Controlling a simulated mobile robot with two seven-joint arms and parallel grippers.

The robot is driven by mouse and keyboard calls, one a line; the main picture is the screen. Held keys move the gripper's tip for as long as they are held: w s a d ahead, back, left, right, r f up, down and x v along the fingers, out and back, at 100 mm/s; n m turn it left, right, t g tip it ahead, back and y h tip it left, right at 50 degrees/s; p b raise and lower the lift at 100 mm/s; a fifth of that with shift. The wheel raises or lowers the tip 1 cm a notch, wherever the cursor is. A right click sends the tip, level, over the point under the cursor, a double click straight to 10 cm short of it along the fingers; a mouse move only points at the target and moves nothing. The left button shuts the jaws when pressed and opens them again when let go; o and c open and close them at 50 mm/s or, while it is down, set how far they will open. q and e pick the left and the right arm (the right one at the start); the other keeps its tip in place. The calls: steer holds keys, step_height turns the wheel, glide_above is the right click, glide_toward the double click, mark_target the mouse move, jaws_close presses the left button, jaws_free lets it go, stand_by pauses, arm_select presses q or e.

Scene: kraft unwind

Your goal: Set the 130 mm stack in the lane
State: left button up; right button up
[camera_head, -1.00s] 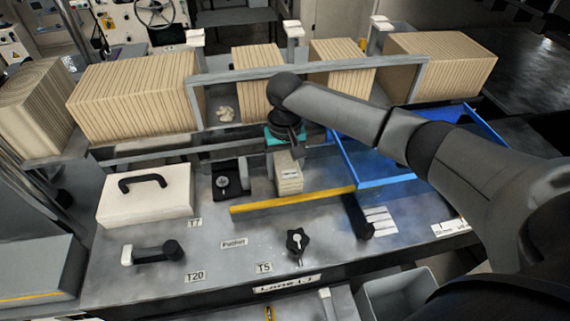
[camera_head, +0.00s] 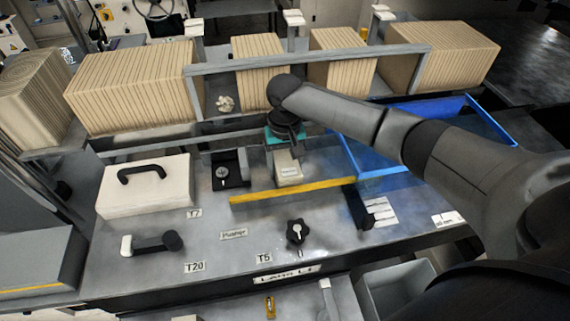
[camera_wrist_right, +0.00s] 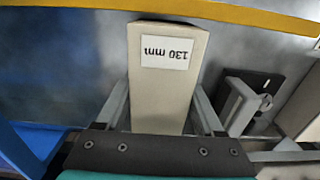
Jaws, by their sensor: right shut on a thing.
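The 130 mm stack is a pale block (camera_wrist_right: 165,95) with a white "130 mm" label, seen in the right wrist view. My right gripper (camera_wrist_right: 163,118) is shut on it, one finger along each side. In the head view the stack (camera_head: 288,176) shows just below my right gripper (camera_head: 283,155), close behind the yellow strip (camera_head: 295,193). Whether its underside touches the grey table cannot be told. The lane that the task names cannot be made out for certain; a "Lane" label (camera_head: 287,272) is on the table's front edge. My left gripper is not in view.
Rows of tan slatted stacks (camera_head: 130,92) stand along the back behind a grey frame (camera_head: 300,66). A blue tray (camera_head: 385,179) lies right of the stack. A white case (camera_head: 145,187), a black clamp (camera_head: 229,172) and a black star knob (camera_head: 297,232) stand on the table.

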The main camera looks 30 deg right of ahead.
steer(key=o, duration=1.5)
steer(key=shift+o, duration=0.2)
steer(key=shift+r, duration=0.1)
step_height(320, 180, up, 15)
